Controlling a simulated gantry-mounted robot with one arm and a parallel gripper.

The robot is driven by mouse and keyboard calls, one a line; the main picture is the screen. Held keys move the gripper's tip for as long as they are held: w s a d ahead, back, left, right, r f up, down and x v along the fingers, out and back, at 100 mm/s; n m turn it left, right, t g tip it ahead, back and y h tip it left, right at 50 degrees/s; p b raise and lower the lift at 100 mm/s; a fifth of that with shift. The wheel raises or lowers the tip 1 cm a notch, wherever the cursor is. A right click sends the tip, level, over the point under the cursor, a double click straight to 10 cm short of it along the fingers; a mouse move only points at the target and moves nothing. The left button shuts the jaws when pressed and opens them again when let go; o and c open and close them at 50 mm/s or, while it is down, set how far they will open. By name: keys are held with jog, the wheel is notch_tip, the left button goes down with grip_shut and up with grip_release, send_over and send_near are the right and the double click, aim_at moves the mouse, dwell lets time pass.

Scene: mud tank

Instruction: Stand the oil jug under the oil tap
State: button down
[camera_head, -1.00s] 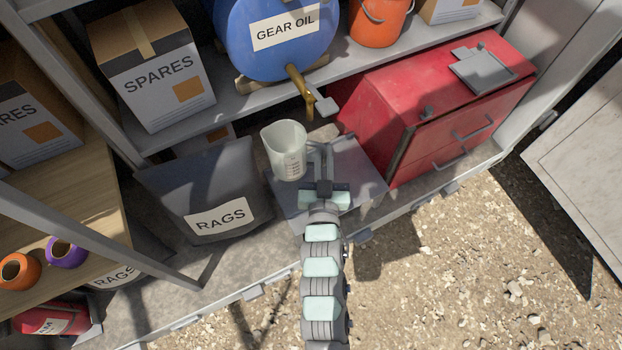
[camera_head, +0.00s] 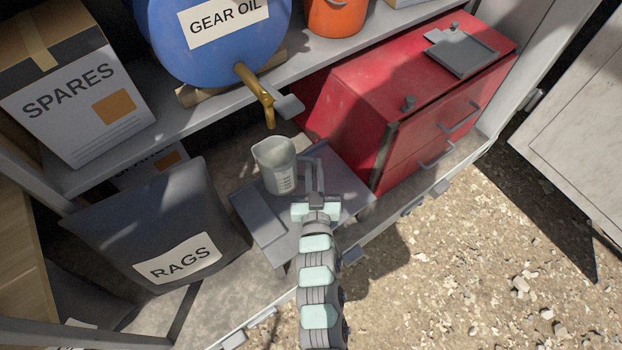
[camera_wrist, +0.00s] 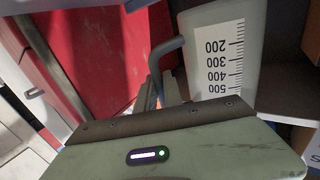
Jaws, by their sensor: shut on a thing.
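The oil jug (camera_head: 275,166) is a pale translucent measuring jug with a graduated scale, which shows upside down in the wrist view (camera_wrist: 224,60). It looks upright, over the grey plate (camera_head: 262,222) on the lower shelf. I cannot tell whether its base touches the plate. My gripper (camera_head: 314,188) is shut on the jug's handle, to the right of the jug's body. The brass oil tap (camera_head: 257,92) sticks out from the blue gear oil drum (camera_head: 190,40). In the head view the tap's spout end is just above the jug's mouth.
A red drawer cabinet (camera_head: 385,90) stands right of the jug. A dark rags bin (camera_head: 150,215) stands to the left. The upper shelf edge (camera_head: 150,140) runs above, with a spares box (camera_head: 75,90) and an orange bucket (camera_head: 338,18). Gravel ground lies in front.

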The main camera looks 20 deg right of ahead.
aim_at(313, 177)
jog(key=shift+f+b, duration=0.65)
jog(key=shift+f, duration=1.2)
